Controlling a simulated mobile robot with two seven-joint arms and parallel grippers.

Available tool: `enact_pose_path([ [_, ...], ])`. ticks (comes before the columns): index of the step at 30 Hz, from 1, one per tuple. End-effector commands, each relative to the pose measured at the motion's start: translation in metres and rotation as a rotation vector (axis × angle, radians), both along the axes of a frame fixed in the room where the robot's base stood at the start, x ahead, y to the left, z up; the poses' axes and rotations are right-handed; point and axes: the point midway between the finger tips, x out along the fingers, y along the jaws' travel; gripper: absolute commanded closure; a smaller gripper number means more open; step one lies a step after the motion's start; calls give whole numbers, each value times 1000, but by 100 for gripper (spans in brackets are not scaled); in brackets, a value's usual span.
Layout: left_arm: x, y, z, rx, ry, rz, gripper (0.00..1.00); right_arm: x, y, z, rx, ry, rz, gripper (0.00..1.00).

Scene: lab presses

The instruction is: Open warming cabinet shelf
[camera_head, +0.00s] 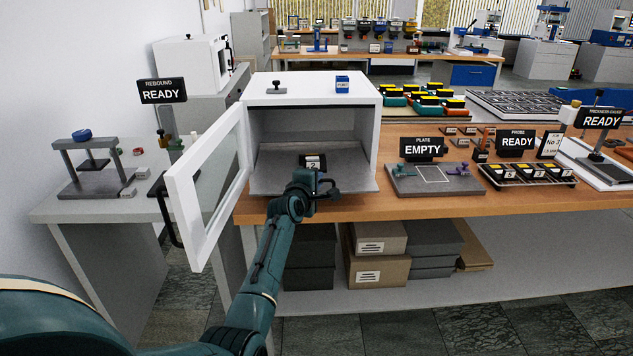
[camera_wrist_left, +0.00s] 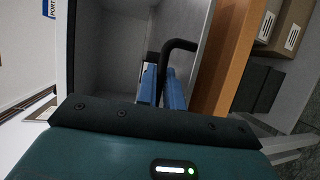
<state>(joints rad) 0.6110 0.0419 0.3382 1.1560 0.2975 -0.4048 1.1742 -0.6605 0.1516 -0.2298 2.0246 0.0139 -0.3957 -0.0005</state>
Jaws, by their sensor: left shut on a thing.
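The warming cabinet (camera_head: 312,90) is a white box on the wooden bench. Its glass-paned door (camera_head: 180,192) stands swung open to the left. Inside, the grey shelf (camera_head: 350,181) lies low, its front edge reaching out to or just past the cabinet's front. A dark item marked 2 (camera_head: 313,160) is on the shelf, partly hidden by my gripper. My left gripper (camera_head: 318,190) is at the shelf's front edge. In the left wrist view, the blue fingers of the gripper (camera_wrist_left: 164,88) are shut on a black bar handle (camera_wrist_left: 180,46). My right gripper is out of view.
A plate fixture (camera_head: 432,187) labelled EMPTY and a tray of samples (camera_head: 528,177) stand to the right on the bench. A press (camera_head: 92,170) stands on a grey table at left. Boxes (camera_head: 378,238) lie below. Floor in front of the bench is clear.

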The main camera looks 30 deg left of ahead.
Motion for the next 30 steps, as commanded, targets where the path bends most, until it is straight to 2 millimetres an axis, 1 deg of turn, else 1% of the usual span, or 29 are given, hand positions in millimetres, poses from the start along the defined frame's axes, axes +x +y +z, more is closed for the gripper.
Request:
enact_pose_path([
  [10, 0, -1, 0, -1, 0, -1, 100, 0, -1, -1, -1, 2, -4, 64],
  [11, 0, -1, 0, -1, 0, -1, 90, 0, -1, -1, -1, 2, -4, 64],
  [14, 0, -1, 0, -1, 0, -1, 83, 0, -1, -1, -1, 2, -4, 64],
  [22, -1, -1, 0, 0, 0, -1, 83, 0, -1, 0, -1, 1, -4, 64],
  [26, -9, -2, 1, -1, 0, -1, 83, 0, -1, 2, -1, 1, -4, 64],
  [30, -27, -5, 5, 0, -1, 0, 83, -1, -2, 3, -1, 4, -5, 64],
])
